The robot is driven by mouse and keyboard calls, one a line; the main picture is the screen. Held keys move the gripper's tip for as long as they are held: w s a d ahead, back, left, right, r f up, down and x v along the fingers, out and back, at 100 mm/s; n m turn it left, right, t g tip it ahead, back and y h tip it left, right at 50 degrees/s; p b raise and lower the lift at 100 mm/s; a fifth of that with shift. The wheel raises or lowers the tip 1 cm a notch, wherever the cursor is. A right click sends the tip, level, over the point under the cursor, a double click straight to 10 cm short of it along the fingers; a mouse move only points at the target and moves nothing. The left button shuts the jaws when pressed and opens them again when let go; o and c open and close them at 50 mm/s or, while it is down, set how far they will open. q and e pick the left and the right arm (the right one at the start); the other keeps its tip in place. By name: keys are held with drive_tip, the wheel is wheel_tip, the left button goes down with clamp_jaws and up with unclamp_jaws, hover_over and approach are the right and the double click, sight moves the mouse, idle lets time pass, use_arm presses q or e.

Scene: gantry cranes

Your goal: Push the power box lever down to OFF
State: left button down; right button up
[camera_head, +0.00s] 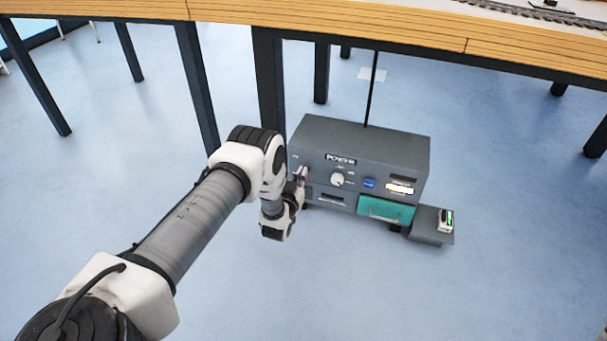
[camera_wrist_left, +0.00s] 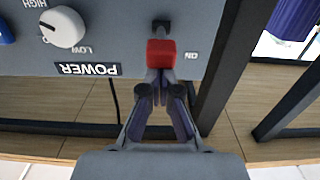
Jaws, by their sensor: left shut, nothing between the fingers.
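The grey power box (camera_head: 360,150) stands beneath the table, with its control face toward me. The wrist view shows this face upside down. The lever's red knob (camera_wrist_left: 161,52) sits beside the ON label, and its dark stalk shows beyond the knob. In the head view the lever (camera_head: 302,172) is at the face's left end, partly hidden by my gripper. My left gripper (camera_head: 300,187) is shut and empty. In the wrist view its closed fingertips (camera_wrist_left: 161,76) meet the knob's edge on the POWER label side; whether they touch cannot be told.
A white dial (camera_head: 337,180), a blue button (camera_head: 369,183) and a teal drawer (camera_head: 385,209) are on the box face. A small device (camera_head: 446,220) rests on a grey shelf at right. Dark table legs (camera_head: 270,85) stand behind the box. The wooden tabletop (camera_head: 330,25) overhangs; the floor in front is clear.

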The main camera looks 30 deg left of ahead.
use_arm(q)
drive_tip(key=shift+f+b, duration=1)
drive_tip(key=shift+f, duration=0.4)
drive_tip(key=shift+r+p, duration=0.7)
drive_tip(key=shift+r, duration=0.05)
drive_tip(key=p+v, duration=0.4)
drive_tip(key=v, duration=0.3)
drive_tip(key=shift+p, duration=0.3)
